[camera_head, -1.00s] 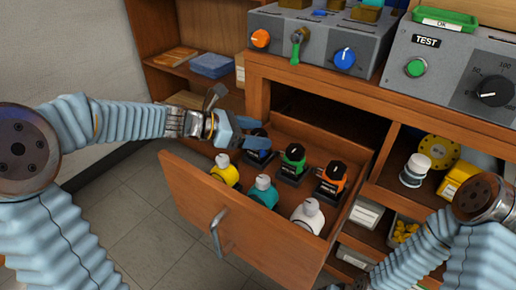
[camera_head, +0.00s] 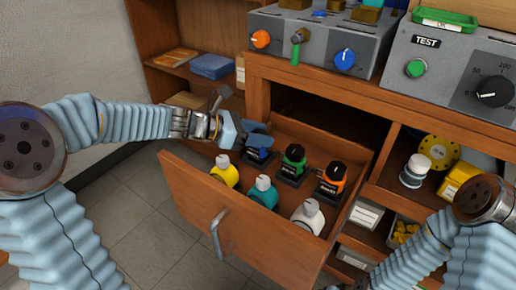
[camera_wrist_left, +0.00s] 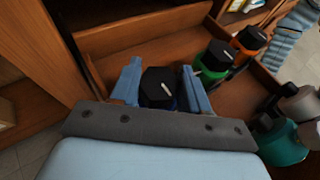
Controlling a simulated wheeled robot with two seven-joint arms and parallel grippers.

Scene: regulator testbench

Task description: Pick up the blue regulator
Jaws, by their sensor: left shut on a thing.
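The blue regulator (camera_head: 258,152) is in the back left of the open drawer, with a black knob on top. In the left wrist view its black knob (camera_wrist_left: 158,88) sits between the two blue fingers. My left gripper (camera_head: 253,134) reaches over the drawer's left side and is shut on the blue regulator. The regulator's lower part is hidden in the left wrist view. My right arm (camera_head: 440,235) shows at the lower right, but its gripper is outside the picture.
A green regulator (camera_head: 293,160) and an orange one (camera_head: 332,180) stand to the right in the drawer (camera_head: 240,222). Yellow (camera_head: 226,172), teal (camera_head: 263,192) and white (camera_head: 307,215) bottles stand in front. The test bench (camera_head: 310,38) is above.

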